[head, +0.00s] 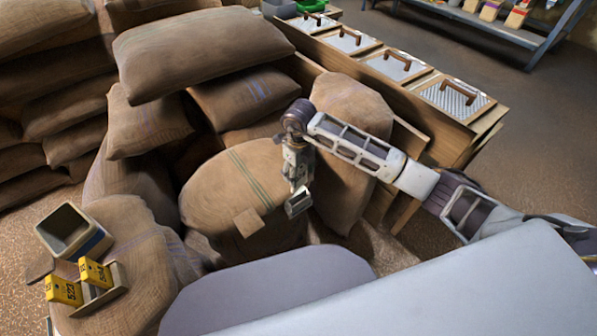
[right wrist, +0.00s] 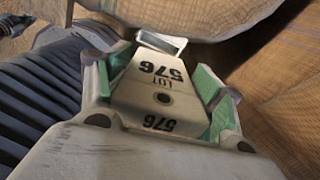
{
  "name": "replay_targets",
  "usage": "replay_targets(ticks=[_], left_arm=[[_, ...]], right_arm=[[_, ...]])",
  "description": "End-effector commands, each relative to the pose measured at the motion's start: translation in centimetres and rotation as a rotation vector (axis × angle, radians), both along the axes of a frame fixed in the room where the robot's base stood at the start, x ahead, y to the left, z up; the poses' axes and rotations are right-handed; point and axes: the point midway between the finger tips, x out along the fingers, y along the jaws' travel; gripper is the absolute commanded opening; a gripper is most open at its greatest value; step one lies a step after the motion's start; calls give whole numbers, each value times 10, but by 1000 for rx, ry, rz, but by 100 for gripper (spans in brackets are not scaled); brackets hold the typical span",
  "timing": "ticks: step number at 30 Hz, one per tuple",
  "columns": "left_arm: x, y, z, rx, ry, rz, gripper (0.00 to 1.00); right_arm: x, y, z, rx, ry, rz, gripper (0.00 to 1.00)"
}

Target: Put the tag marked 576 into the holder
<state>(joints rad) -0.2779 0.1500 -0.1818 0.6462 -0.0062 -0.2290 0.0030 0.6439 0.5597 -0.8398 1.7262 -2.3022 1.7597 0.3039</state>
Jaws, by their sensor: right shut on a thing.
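In the head view, my right gripper (head: 297,182) points down in front of a large striped sack (head: 215,190). A pale metal-like end (head: 299,203) shows below its fingers; I cannot tell whether it belongs to the tag. A small stand (head: 98,300) at lower left holds two yellow tags (head: 80,282). I cannot clearly identify the holder. My left gripper is out of view.
A brown patch (head: 249,222) is on the striped sack. An open square container (head: 72,232) sits on a sack at the left. Stacked sacks (head: 170,50) fill the back left. A wooden row of handled lids (head: 400,66) runs along the right. Open floor lies beyond it.

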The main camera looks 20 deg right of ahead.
Motion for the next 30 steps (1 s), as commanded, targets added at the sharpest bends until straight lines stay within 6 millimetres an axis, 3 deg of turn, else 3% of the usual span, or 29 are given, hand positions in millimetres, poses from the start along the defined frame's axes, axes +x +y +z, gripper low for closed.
replay_targets(ticks=[9, 30], left_arm=[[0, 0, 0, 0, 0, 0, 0], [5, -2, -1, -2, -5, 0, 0]], right_arm=[[0, 0, 0, 0, -1, -141, 44], [0, 0, -3, 1, 0, -150, 44]])
